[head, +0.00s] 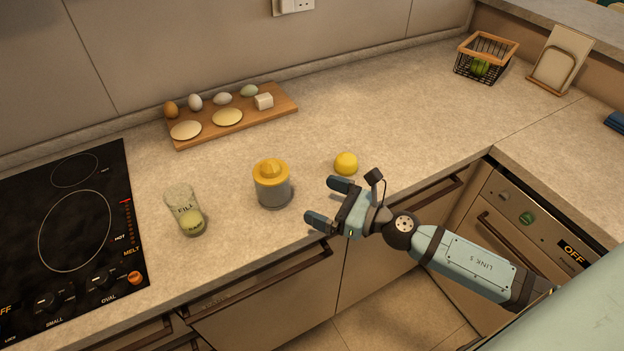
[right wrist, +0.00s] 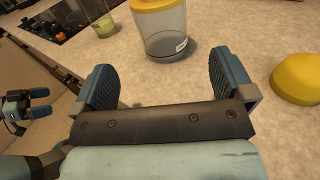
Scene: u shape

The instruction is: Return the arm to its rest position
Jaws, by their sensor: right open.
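My right gripper (head: 320,200) is open and empty at the front edge of the counter, its fingers pointing left. Its two fingers also show apart in the right wrist view (right wrist: 164,80). The juicer (head: 273,188), a grey clear jar with a yellow top, stands upright just beyond the fingertips, apart from them. A yellow lemon half (head: 346,163) lies on the counter behind the gripper. My left gripper (right wrist: 28,105) shows small at the left edge of the right wrist view, its fingers apart and nothing between them.
A glass (head: 186,211) with pale green liquid stands between the juicer and the black hob (head: 75,230). A wooden board (head: 232,123) with eggs and pale rounds lies at the back. A wire basket (head: 485,57) and a board holder (head: 560,60) stand far right. The back-middle counter is clear.

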